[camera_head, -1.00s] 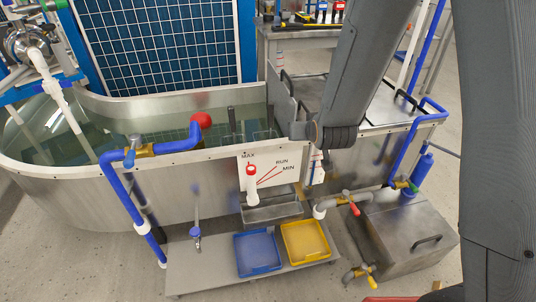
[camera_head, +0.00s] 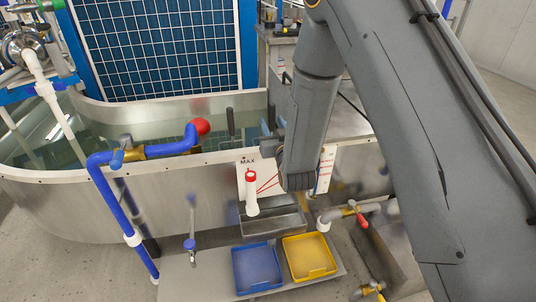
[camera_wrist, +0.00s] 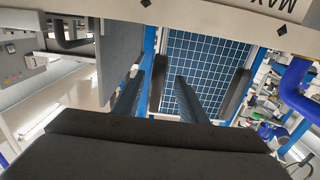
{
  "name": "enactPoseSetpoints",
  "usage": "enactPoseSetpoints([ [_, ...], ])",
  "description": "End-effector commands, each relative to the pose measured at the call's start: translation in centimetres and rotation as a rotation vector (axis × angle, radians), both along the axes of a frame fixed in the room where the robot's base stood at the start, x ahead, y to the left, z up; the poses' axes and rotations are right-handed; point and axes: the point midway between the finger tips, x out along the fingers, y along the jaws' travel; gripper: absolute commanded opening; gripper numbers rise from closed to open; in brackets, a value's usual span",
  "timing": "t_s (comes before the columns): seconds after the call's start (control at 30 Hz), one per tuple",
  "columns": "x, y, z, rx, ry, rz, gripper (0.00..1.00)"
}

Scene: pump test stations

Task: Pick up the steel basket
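I cannot make out a steel basket for certain. In the head view a dark upright post (camera_head: 231,121) stands in the water of the steel tank (camera_head: 70,205), left of my gripper (camera_head: 270,142). My gripper is over the tank's near rim, mostly hidden behind my forearm, which also covers part of the water. In the wrist view my gripper's fingers (camera_wrist: 158,97) stand apart with nothing seen between them. The blue grid panel (camera_wrist: 200,65) shows beyond them. Other dark bars there are hard to tell apart from the fingers.
A blue pipe (camera_head: 115,195) with a red end arches over the rim. A white spout (camera_head: 252,195) hangs above a steel trough (camera_head: 275,224) on the tank's front. A blue tray (camera_head: 257,268) and a yellow tray (camera_head: 309,257) lie on a low shelf. Red-handled valves (camera_head: 358,212) stand right.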

Motion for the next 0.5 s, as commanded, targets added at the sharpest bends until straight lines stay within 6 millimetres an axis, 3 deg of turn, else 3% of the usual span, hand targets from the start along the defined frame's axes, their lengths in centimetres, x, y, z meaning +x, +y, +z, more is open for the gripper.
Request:
enactPoseSetpoints([
  [0.2, 2.7, 0.5, 0.0, 0.000, -0.001, 0.000, 0.38],
  [0.5, 3.0, 0.6, 0.0, 0.000, 0.001, 0.000, 0.38],
])
